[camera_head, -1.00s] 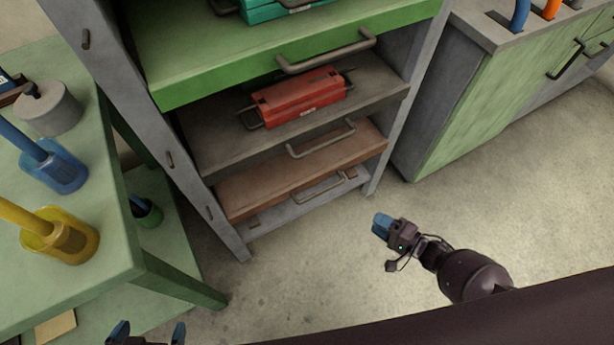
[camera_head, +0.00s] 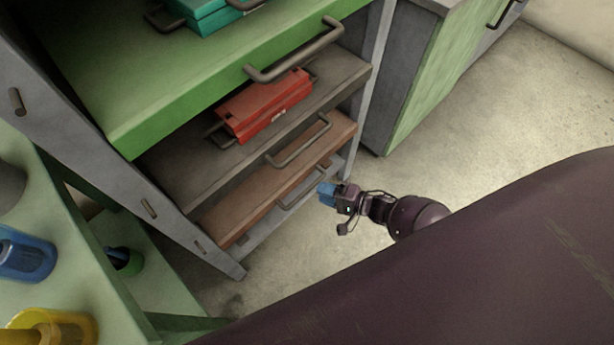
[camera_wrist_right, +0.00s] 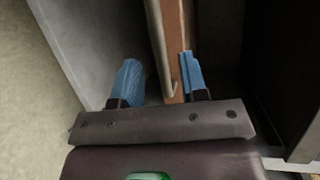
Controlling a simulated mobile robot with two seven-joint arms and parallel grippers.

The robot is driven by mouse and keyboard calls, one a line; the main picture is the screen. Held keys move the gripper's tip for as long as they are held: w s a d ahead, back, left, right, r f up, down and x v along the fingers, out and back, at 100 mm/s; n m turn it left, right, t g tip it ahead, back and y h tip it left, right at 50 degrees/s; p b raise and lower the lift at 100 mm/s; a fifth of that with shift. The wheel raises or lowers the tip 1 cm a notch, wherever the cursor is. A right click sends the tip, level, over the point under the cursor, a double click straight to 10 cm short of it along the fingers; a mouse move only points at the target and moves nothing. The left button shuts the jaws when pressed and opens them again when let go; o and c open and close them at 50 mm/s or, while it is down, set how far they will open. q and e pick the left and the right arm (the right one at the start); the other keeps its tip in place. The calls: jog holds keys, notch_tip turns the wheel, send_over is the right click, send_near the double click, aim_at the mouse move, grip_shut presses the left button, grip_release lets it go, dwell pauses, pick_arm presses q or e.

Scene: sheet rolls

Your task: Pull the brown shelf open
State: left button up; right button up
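The brown shelf (camera_head: 245,205) sits low in the grey rack, under the shelf that holds the red case. A grey bar handle (camera_head: 302,187) runs along its front. My right gripper (camera_head: 326,193) is close to the right end of this handle in the head view. In the right wrist view, my right gripper (camera_wrist_right: 162,82) is open, with its blue fingertips wide apart. The brown front (camera_wrist_right: 176,45) and the handle (camera_wrist_right: 157,45) show between the fingers there, with no finger clearly touching them. My left gripper is out of view.
Above are a grey-brown shelf with a red case (camera_head: 265,108) and a green shelf (camera_head: 120,135) with its handle (camera_head: 295,57). A green table (camera_head: 90,245) with blue and yellow containers stands at left. A cabinet (camera_head: 420,85) is at right. The floor in front is bare.

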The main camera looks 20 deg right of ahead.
aim_at(309, 188)
jog(key=shift+b+x, duration=0.45)
jog(key=shift+x, duration=2.2)
grip_shut()
